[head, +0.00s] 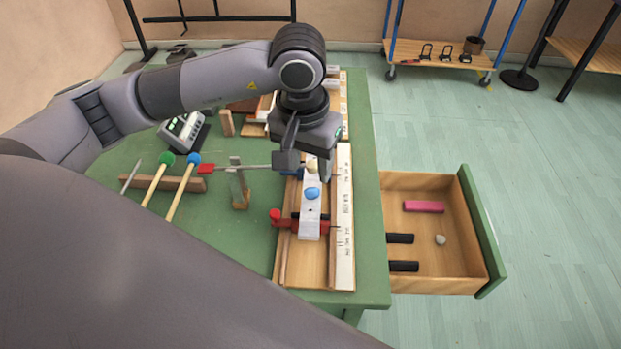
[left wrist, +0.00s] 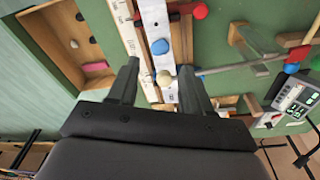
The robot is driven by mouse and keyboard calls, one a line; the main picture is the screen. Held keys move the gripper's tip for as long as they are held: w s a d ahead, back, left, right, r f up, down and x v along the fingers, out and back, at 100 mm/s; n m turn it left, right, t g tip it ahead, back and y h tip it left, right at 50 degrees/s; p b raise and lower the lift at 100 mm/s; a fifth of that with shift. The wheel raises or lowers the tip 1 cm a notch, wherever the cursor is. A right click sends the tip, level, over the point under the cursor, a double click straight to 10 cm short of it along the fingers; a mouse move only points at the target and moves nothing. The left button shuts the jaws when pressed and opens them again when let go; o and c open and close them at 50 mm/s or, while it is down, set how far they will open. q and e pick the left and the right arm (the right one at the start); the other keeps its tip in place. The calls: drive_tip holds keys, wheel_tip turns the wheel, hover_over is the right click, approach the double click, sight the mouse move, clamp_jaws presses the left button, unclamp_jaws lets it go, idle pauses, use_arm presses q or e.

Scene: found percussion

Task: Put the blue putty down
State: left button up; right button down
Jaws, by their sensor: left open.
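The blue putty (head: 312,193) is a small rounded lump on top of a pale grey bar (head: 310,225). In the left wrist view the putty (left wrist: 160,47) lies just beyond the fingertips and touches neither finger. My left gripper (head: 306,166) is open above the bar, pointing down. A cream lump (head: 312,167) is on the bar beside the putty; in the left wrist view it (left wrist: 164,79) shows between the open fingers, and I cannot tell whether they touch it. My right gripper is not in view.
A red clamp (head: 277,217) sits at the bar's near part, on a wooden board with a marked white strip (head: 344,230). Mallets (head: 183,188) lie left on the green table (head: 230,240). An open drawer (head: 455,195) at right holds a pink block and black pieces.

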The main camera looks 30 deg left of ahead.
use_arm(q)
drive_tip(key=r, duration=0.5)
drive_tip(key=shift+s+r, duration=0.35)
drive_tip(key=shift+s, duration=0.05)
